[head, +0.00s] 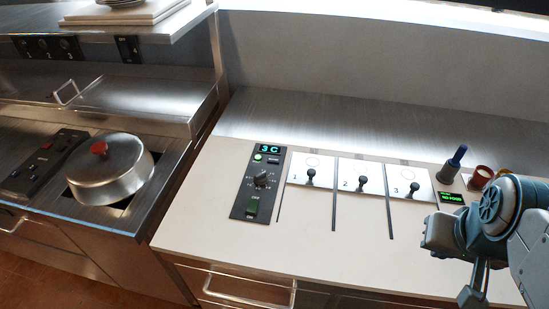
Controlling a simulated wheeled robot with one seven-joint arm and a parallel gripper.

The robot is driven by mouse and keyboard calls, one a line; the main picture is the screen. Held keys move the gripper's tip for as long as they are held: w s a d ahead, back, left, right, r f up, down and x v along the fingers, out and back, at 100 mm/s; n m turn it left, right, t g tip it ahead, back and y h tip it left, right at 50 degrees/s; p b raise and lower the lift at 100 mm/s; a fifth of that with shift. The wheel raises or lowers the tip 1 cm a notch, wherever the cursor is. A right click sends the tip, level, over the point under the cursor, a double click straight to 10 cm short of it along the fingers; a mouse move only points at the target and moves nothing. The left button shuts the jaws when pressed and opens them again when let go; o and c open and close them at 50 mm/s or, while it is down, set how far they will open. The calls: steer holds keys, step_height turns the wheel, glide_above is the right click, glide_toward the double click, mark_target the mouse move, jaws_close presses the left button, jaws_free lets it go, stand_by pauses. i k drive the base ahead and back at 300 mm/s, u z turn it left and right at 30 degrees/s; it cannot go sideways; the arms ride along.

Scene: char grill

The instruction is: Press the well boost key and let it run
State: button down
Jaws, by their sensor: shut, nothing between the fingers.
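A dark control panel (260,183) lies on the pale counter, with a green "3 C" display, a lit green button (258,157), a small dark key (274,161), a knob and a green switch. Another black panel (43,160) with red marks lies on the left counter beside a lidded steel pot (112,170) set in a well. The labels are too small to tell which key is the well boost key. My gripper (471,297) is at the lower right, shut and empty, far from both panels. My arm partly hides it.
A blue-handled tool (453,164), small cups (481,177) and a small green display (451,198) are near my arm. A shelf (110,25) overhangs the left counter.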

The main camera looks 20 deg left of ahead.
mark_target(270, 160)
steer(key=u, duration=0.55)
steer(key=k, duration=1.35)
steer(key=u, duration=1.25)
steer(key=i, duration=1.55)
steer(key=z, duration=0.95)
steer(key=i, duration=0.4)
steer(key=z, duration=0.45)
